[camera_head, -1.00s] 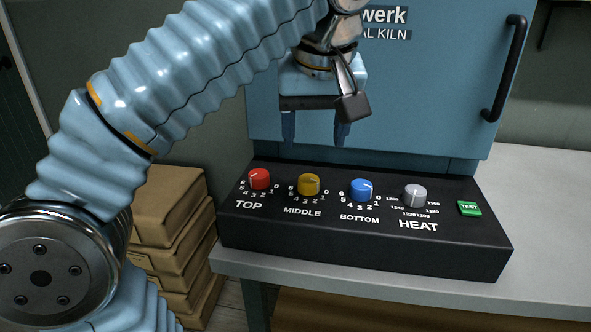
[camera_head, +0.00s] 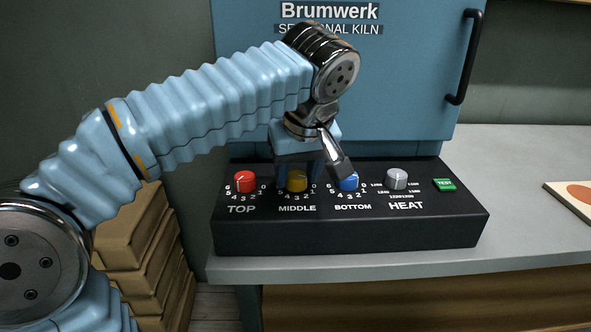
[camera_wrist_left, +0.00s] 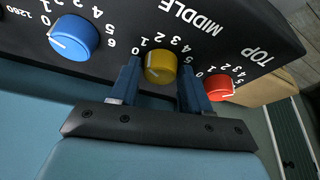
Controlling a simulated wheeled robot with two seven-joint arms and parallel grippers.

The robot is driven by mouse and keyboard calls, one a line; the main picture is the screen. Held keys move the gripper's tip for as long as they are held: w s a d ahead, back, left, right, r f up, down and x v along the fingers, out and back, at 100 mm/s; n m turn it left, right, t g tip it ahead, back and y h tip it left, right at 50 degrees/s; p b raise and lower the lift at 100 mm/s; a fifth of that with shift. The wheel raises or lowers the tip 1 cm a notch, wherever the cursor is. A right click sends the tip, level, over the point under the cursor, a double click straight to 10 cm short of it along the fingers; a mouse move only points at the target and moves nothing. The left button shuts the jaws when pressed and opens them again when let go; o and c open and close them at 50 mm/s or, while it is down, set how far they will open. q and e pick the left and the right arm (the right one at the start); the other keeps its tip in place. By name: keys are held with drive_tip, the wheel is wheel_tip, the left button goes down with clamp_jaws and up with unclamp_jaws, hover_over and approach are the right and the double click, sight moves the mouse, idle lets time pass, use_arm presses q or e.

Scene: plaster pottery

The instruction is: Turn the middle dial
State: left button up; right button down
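The middle dial (camera_head: 297,183) is a yellow knob above the MIDDLE label on the black control panel. In the head view the fingers and wrist partly hide the dial. My right gripper is not in view.
The red TOP dial (camera_head: 245,181) and blue BOTTOM dial (camera_head: 348,182) flank the yellow one closely. A grey HEAT dial (camera_head: 397,179) and green TEST button (camera_head: 444,185) sit further right. The blue kiln (camera_head: 400,90) rises behind. Boxes (camera_head: 130,245) are stacked at left.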

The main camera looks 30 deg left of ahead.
use_arm(q)
drive_tip(key=c, duration=0.6)
drive_tip(key=shift+c, duration=0.2)
drive_tip(key=shift+m, duration=0.3)
drive_tip(key=m+h, duration=0.1)
drive_tip(key=m, duration=0.1)
drive_tip(key=m+t+h, duration=0.1)
drive_tip(key=m, duration=0.2)
drive_tip(key=shift+s+a, duration=0.1)
drive_tip(key=shift+a+m+h, duration=0.1)
drive_tip(key=shift+m+h, duration=0.45)
drive_tip(key=shift+m, duration=0.85)
drive_tip(key=shift+a+m+h, duration=0.1)
drive_tip(key=shift+m+h, duration=0.45)
drive_tip(key=shift+m, duration=0.85)
drive_tip(key=o, duration=1)
drive_tip(key=shift+r, duration=0.1)
